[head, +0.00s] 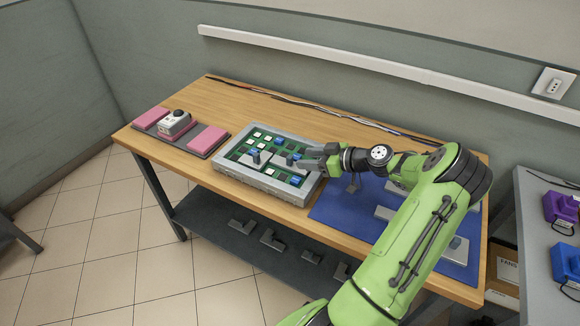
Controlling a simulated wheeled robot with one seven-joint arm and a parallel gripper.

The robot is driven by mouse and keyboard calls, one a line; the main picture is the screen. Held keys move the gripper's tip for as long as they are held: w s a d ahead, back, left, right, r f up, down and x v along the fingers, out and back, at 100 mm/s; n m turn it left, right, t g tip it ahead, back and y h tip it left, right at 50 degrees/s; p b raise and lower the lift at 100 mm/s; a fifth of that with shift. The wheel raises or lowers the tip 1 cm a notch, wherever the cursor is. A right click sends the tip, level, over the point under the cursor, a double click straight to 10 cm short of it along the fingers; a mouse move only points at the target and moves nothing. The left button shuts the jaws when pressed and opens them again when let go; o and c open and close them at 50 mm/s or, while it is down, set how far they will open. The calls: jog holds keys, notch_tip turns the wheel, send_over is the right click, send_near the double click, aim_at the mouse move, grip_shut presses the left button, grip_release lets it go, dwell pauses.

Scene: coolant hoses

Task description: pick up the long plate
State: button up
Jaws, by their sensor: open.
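My gripper (312,158) is open and points left, over the right side of a grey-framed green board (262,187). Its fingers are close to a grey plate with a dark blue knob (291,160) on the board; I cannot tell if they touch it. Another grey piece with a blue knob (254,157) sits to its left on the board. On the blue mat (335,209), a grey plate (384,213) lies partly hidden by my arm, and a grey plate with a blue knob (455,248) lies at the right. Which one is the long plate is not clear.
A dark tray with pink blocks (152,117) and a white device with a black knob (176,122) stands on the left of the wooden table (245,100). Cables (300,104) run along the back. Several grey parts (272,239) lie on the lower shelf.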

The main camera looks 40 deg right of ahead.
aim_at(292, 158)
jog(key=b+x, duration=0.1)
jog(key=x, duration=0.6)
jog(key=shift+w+f, duration=0.15)
jog(key=shift+f, duration=0.05)
jog(key=shift+r, duration=0.1)
grip_shut()
